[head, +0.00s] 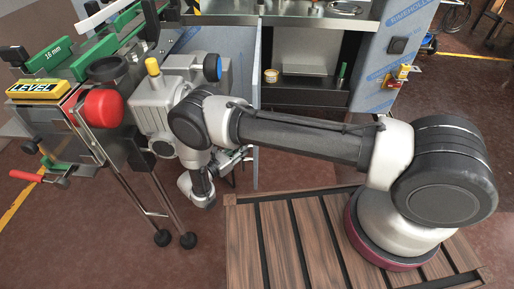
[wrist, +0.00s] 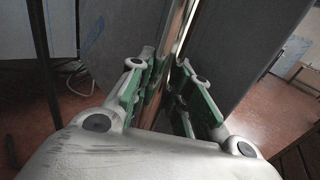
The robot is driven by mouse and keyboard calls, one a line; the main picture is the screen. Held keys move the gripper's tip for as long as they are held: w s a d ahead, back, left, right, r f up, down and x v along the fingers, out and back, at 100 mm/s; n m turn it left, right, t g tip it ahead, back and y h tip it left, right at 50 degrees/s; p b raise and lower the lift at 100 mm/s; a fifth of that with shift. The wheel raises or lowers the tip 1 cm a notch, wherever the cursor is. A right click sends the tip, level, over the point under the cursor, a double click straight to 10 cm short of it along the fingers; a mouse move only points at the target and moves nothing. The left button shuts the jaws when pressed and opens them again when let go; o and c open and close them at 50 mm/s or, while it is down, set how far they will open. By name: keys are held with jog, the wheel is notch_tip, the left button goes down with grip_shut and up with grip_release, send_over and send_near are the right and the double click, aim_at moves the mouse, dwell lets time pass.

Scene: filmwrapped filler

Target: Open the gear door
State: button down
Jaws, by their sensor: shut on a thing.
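A tall thin grey panel, which looks like the gear door (head: 257,110), shows nearly edge-on in the middle of the head view. It appears to stand out from the machine front; I cannot tell its exact angle. My gripper (head: 234,160) is at its left side, low down, partly hidden by my arm. In the wrist view, the green-padded fingers of my gripper (wrist: 172,95) are shut on the upright edge of the door (wrist: 181,38). The contact itself is partly hidden by the fingers. A handle is not clearly visible.
A film-wrapped machine (head: 400,45) stands behind, with a dark recess holding a small cup (head: 271,76). A filler unit with a red knob (head: 103,108) and steel legs stands close on the left. A slatted wooden platform (head: 285,240) is in front.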

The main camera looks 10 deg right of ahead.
jog(key=shift+w+a, duration=0.1)
jog(key=shift+a, duration=0.45)
jog(key=c, duration=1.3)
grip_release()
jog(key=v, duration=1.2)
